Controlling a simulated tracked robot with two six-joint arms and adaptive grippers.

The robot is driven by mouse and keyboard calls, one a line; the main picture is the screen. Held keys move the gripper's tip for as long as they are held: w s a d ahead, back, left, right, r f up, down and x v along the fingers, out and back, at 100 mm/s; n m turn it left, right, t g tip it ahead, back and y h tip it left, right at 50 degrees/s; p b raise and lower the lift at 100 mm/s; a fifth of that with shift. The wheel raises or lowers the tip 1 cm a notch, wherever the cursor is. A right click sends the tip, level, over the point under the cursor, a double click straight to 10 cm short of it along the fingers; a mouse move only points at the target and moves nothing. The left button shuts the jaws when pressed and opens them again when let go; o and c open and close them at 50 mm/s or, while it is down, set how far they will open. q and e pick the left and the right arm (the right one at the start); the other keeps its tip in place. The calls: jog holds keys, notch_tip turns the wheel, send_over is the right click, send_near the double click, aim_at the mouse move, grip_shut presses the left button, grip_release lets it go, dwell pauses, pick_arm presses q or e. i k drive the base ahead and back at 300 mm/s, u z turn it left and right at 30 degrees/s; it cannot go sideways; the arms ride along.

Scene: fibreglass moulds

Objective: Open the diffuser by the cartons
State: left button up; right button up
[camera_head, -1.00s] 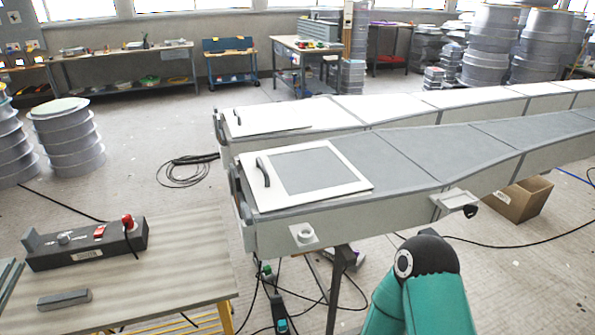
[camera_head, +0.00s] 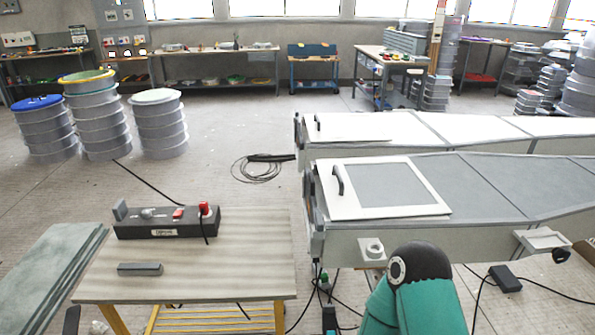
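Two long, pale mould bodies stand side by side on the right, and I cannot tell which one is the diffuser. The nearer one (camera_head: 480,188) has a white-framed grey lid panel (camera_head: 378,187) with a dark handle (camera_head: 337,180) at its left end. The panel lies flat. The farther one (camera_head: 480,128) has a similar white panel (camera_head: 350,128) with a dark handle (camera_head: 317,122), also flat. A brown carton (camera_head: 585,246) is cut off at the right edge, beyond the nearer body's front side. Neither gripper is in view; only my teal arm link shows at the bottom.
Cables lie on the floor, with a coil (camera_head: 258,170) behind. Stacked rings (camera_head: 160,125) stand at the left. Open floor lies between.

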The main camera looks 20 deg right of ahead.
aim_at(355, 188)
jog(key=u, duration=0.5)
jog(key=k, duration=1.1)
jog(key=z, duration=1)
jog(key=i, duration=0.75)
jog(key=z, duration=0.15)
